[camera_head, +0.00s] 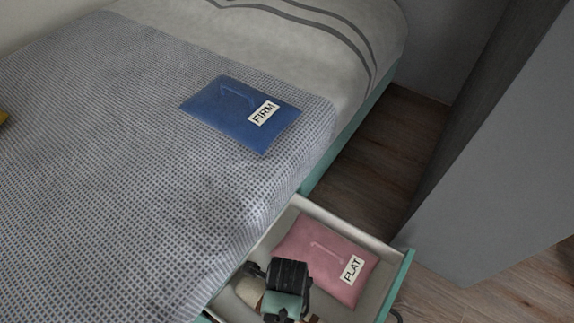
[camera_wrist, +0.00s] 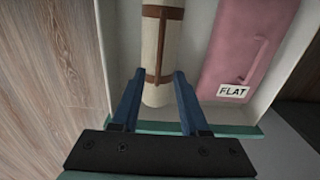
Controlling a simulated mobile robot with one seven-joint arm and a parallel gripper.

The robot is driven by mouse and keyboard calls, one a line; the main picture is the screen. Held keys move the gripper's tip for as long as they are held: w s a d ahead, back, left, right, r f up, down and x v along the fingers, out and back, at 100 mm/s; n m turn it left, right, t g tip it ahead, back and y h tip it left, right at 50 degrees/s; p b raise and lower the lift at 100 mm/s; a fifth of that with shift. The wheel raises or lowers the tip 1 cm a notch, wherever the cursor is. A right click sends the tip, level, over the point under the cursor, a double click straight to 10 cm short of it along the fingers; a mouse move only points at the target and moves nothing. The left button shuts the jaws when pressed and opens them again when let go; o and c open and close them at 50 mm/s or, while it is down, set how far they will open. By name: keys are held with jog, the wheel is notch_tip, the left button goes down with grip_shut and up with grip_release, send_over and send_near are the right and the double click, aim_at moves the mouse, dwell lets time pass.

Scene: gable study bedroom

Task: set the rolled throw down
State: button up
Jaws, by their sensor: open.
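The rolled throw (camera_wrist: 163,40) is a cream roll with brown straps, lying in the open drawer (camera_wrist: 205,30). In the head view only part of the throw (camera_head: 249,290) shows; my gripper hides the rest. My gripper (camera_wrist: 159,76) is open, with its blue fingers on either side of the throw's near end. I cannot tell whether they touch it. In the head view my gripper (camera_head: 279,280) is over the drawer (camera_head: 398,268), left of a pink cushion.
The pink cushion (camera_head: 322,257) labelled FLAT lies in the drawer beside the throw. A blue cushion (camera_head: 240,112) labelled FIRM lies on the bed (camera_head: 130,160). A grey cabinet (camera_head: 500,150) stands at right. Wood floor (camera_head: 385,150) shows between bed and cabinet.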

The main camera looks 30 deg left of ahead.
notch_tip(320, 180, up, 3)
jog(key=shift+r+p, duration=0.15)
jog(key=shift+p, duration=0.45)
